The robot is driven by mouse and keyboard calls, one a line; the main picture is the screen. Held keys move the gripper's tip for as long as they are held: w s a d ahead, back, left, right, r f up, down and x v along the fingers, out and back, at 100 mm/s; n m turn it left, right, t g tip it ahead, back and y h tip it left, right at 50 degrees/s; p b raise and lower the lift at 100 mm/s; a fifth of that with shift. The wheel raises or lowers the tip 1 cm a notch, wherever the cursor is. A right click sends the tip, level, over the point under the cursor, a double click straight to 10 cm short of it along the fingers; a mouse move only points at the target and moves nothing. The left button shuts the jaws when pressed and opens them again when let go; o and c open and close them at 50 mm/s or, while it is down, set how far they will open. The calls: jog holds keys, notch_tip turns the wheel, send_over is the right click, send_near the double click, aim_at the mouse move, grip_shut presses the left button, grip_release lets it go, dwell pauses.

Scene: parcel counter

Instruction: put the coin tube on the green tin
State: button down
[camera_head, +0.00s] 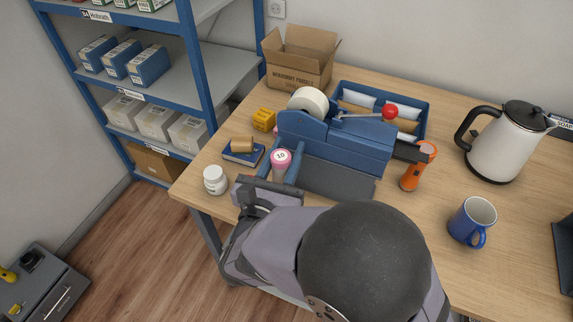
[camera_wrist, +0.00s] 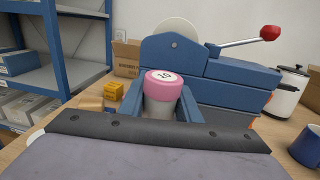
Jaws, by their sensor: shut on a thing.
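The coin tube (camera_head: 281,160) is a grey tube with a pink cap marked 10. It is upright between the two blue fingers of my gripper (camera_head: 280,170), which is shut on it. In the wrist view the tube (camera_wrist: 162,95) stands between the fingers of the gripper (camera_wrist: 160,104), with its cap above them. Its lower end is hidden, so I cannot tell whether it touches the table. I do not see a green tin in either view; my arm and the blue tape dispenser (camera_head: 332,146) hide part of the table.
The dispenser, with its red-knobbed lever (camera_head: 390,112), stands just beyond the tube. A small block on a blue book (camera_head: 243,152), a white jar (camera_head: 215,180) and a yellow object (camera_head: 264,119) lie left. An orange tool (camera_head: 412,178), mug (camera_head: 472,222) and kettle (camera_head: 500,145) stand right.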

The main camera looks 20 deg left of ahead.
jog(key=shift+f, duration=0.35)
jog(key=shift+f, duration=0.15)
jog(key=shift+f, duration=2)
jog(key=shift+f, duration=0.15)
jog(key=c, duration=1.3)
grip_release()
jog(key=s+d+b, duration=0.1)
jog(key=s+b, duration=0.1)
jog(key=s, duration=1)
jog(key=shift+d, duration=0.2)
